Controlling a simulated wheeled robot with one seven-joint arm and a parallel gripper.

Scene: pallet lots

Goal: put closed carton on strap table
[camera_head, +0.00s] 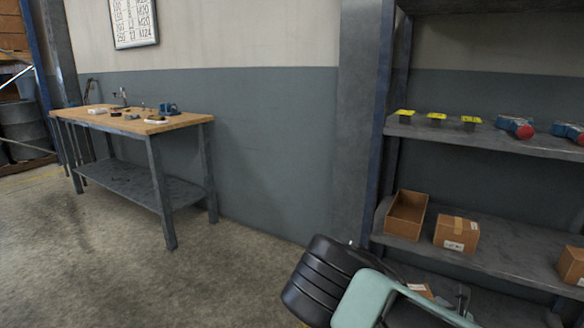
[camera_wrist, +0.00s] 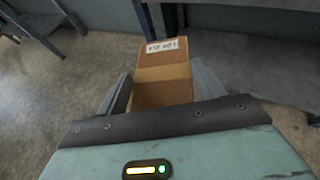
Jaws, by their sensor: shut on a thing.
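My gripper (camera_wrist: 163,88) is shut on a brown carton (camera_wrist: 162,58), which sits between the two grey fingers in the wrist view. A lighter tape band crosses the carton and a white printed label is at its far end. It looks closed; its underside is hidden. In the head view, my arm covers most of the gripper area, and a small brown patch with white shows behind it. A wooden-topped table (camera_head: 185,122) with dark metal legs and a lower shelf stands at the left against the wall, apart from my gripper.
Small tools and parts lie on the tabletop, including a blue item (camera_head: 168,108). A shelf rack (camera_head: 480,262) at the right holds an open carton (camera_head: 406,215), a taped carton (camera_head: 456,233) and another carton (camera_head: 571,265). The floor before the table is clear.

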